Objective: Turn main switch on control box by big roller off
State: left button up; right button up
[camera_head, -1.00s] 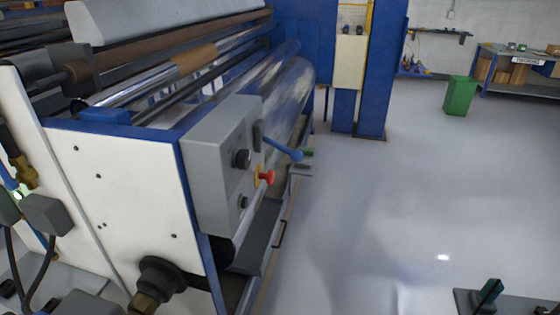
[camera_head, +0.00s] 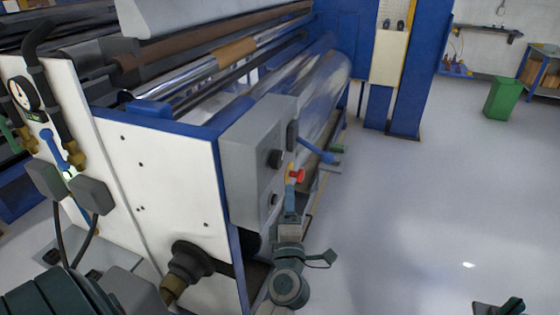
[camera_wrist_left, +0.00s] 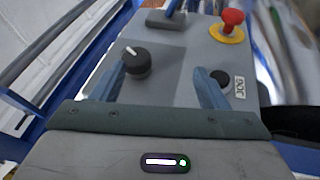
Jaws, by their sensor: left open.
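The grey control box (camera_head: 240,155) is on the end of the machine beside the big shiny roller (camera_head: 325,85). Its sloped face has a large black rotary knob (camera_head: 274,158), also in the left wrist view (camera_wrist_left: 137,63) with a white pointer line toward upper left. A smaller black knob (camera_wrist_left: 222,80) has a white label beside it. A red stop button (camera_wrist_left: 232,20) on a yellow ring is farther up. My left gripper (camera_wrist_left: 160,72) is open, its blue fingers toward the face; the large knob is near the left finger. Contact cannot be told.
The white machine end panel (camera_head: 165,170) carries a pressure gauge (camera_head: 24,95) and hoses. A blue post (camera_head: 412,80) and a green bin (camera_head: 502,98) stand behind. The floor to the right is mostly clear.

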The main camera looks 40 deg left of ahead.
aim_at(280, 164)
pick_arm(q)
jog(key=w+a+r+n+p, duration=0.1)
jog(key=w+a+r+p, duration=0.1)
jog(key=w+a+r, duration=0.1)
jog(key=w+a+r+n+y+p, duration=0.1)
jog(key=w+a+r+p, duration=0.1)
jog(key=w+a+r, duration=0.1)
jog(key=shift+a+r, duration=0.2)
jog(key=shift+a, duration=0.1)
jog(key=shift+w+a, duration=0.35)
jog(key=shift+w, duration=0.05)
